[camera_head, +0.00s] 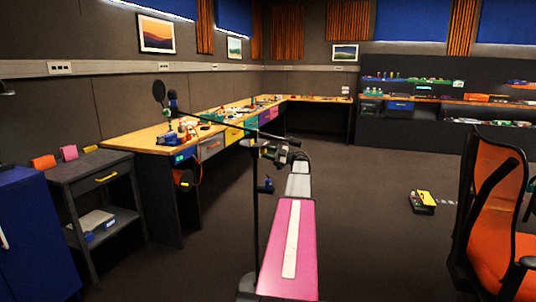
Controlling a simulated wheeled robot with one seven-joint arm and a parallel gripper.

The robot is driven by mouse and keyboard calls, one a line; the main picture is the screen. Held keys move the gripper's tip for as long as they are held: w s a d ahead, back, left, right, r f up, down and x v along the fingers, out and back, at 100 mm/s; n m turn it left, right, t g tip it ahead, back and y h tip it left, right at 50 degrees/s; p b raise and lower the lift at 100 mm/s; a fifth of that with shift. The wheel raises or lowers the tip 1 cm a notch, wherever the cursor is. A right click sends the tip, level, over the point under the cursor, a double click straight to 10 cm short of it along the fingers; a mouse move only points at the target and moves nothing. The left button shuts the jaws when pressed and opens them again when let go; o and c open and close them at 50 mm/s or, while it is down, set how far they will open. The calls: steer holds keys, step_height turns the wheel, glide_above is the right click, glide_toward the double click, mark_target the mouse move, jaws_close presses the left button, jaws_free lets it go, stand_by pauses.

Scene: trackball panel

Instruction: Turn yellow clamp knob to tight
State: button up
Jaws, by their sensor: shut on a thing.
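A black microphone stand rises in front of me, with its upright pole (255,205) on the floor. Its slanted boom (215,123) carries a round dark pop filter and microphone (172,102) at the upper left end. My gripper (272,153) is at the stand's clamp, just right of the pole top, and looks shut on the knob there. The fingers and the yellow knob are too small and hidden to make out clearly, so I cannot read how far the knob is turned.
A small blue thing (266,186) is beside the pole. A long wooden workbench (160,143) with tools runs along the left wall. A dark cart (105,163) and a blue cabinet (35,240) stand at left, an orange chair (495,210) at right. The middle floor is mostly open.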

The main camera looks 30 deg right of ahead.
steer(key=o, duration=0.9)
steer(key=shift+o, duration=0.2)
